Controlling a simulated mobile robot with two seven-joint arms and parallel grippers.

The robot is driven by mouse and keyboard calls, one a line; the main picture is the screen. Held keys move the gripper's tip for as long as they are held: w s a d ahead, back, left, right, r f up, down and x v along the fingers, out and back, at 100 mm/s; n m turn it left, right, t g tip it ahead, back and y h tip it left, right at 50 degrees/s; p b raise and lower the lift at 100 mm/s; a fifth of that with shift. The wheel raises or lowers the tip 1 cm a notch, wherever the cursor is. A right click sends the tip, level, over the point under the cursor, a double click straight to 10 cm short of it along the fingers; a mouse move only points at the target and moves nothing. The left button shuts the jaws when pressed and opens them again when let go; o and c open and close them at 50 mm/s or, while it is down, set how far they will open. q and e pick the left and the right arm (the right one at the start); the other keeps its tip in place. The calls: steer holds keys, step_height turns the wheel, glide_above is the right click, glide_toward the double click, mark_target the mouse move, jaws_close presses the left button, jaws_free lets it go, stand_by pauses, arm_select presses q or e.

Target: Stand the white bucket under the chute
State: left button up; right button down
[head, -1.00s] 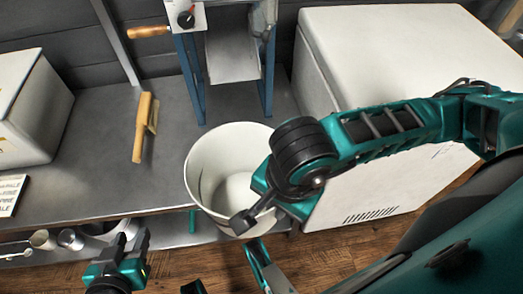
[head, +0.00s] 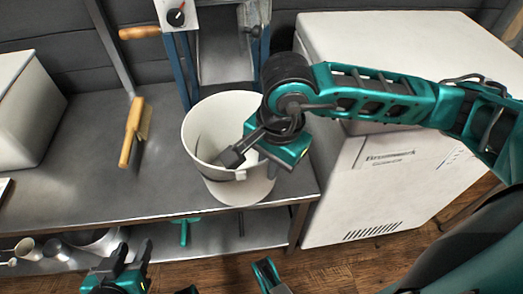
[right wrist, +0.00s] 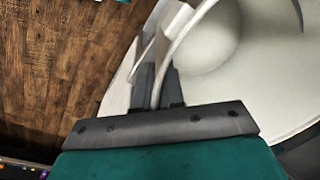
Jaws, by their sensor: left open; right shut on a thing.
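The white bucket (head: 250,188) is upright over the front part of the grey bench, in front of the chute; I cannot tell whether its base touches the bench. The chute (head: 225,62) is a grey metal trough between blue legs, behind the bucket. My right gripper (head: 236,160) is shut on the bucket's rim. In the right wrist view, the fingers (right wrist: 157,85) pinch the wall of the bucket (right wrist: 235,85), which looks empty. My left gripper (head: 130,254) is open and empty, low in front of the bench edge.
A white box (head: 25,105) stands at the far left. A large white chest (head: 370,205) stands close on the right. Metal scoops (head: 40,246) are on the lower shelf.

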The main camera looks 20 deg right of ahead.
steer(key=w+f, duration=0.1)
steer(key=w, duration=0.1)
steer(key=w+f+b, duration=0.1)
steer(key=w, duration=0.1)
steer(key=w+d+f, duration=0.1)
steer(key=w, duration=0.1)
steer(key=shift+w+d+f+b, duration=0.1)
steer(key=shift+f+b, duration=0.1)
steer(key=shift+b, duration=0.15)
steer(key=shift+f, duration=0.15)
steer(key=c, duration=1.2)
jaws_free()
steer(key=shift+c, duration=0.2)
